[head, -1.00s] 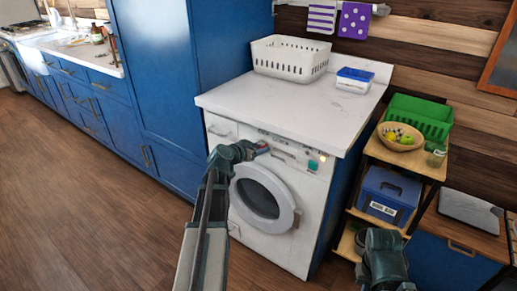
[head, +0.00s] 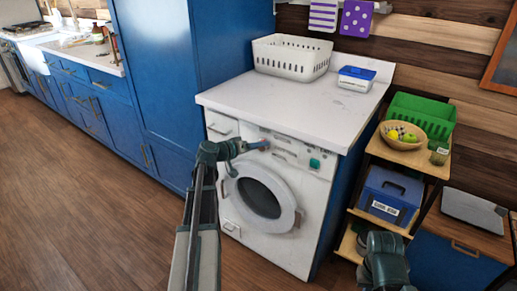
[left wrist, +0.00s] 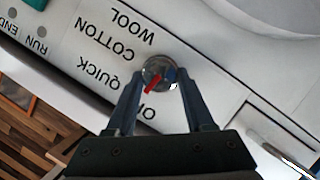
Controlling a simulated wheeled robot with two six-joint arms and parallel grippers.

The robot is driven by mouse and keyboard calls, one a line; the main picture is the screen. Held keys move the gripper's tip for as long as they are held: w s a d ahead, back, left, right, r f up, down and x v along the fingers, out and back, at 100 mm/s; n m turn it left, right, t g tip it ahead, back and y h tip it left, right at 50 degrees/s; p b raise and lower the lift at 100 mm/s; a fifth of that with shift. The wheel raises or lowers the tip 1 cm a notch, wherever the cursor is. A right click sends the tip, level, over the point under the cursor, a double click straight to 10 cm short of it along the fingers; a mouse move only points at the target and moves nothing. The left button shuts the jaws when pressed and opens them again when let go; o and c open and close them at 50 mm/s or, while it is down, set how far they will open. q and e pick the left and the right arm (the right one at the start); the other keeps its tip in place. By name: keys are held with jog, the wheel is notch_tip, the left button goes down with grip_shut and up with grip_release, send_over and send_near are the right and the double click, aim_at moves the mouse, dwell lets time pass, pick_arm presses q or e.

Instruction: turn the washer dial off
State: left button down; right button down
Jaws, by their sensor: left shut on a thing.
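The washer (head: 285,160) is white, under a white worktop, with its round door shut. Its dial (left wrist: 160,70) is a small round grey knob with a red pointer, seen in the left wrist view. The pointer slants down-left, between the word QUICK and a partly hidden label beginning with O. COTTON and WOOL are printed further round. My left gripper (left wrist: 159,80) is shut on the dial, one finger on each side. In the head view my left gripper (head: 258,146) is at the control panel and hides the dial. My right gripper is not clearly seen.
A white basket (head: 290,70) and a blue-lidded tub (head: 356,79) stand on the worktop (head: 300,107). A wooden shelf unit (head: 412,160) with a fruit bowl and blue box stands to the right. The floor at left is clear.

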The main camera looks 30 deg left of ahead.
pick_arm(q)
jog(key=shift+f+n, duration=0.1)
jog(key=shift+n, duration=0.4)
jog(key=shift+h+b, duration=0.3)
jog(key=shift+h, duration=0.1)
jog(key=shift+c, duration=1.4)
grip_release()
jog(key=shift+a, duration=0.1)
jog(key=p+v, duration=0.3)
jog(key=v, duration=1.1)
jog(key=shift+f+p, duration=0.2)
jog(key=shift+p, duration=0.1)
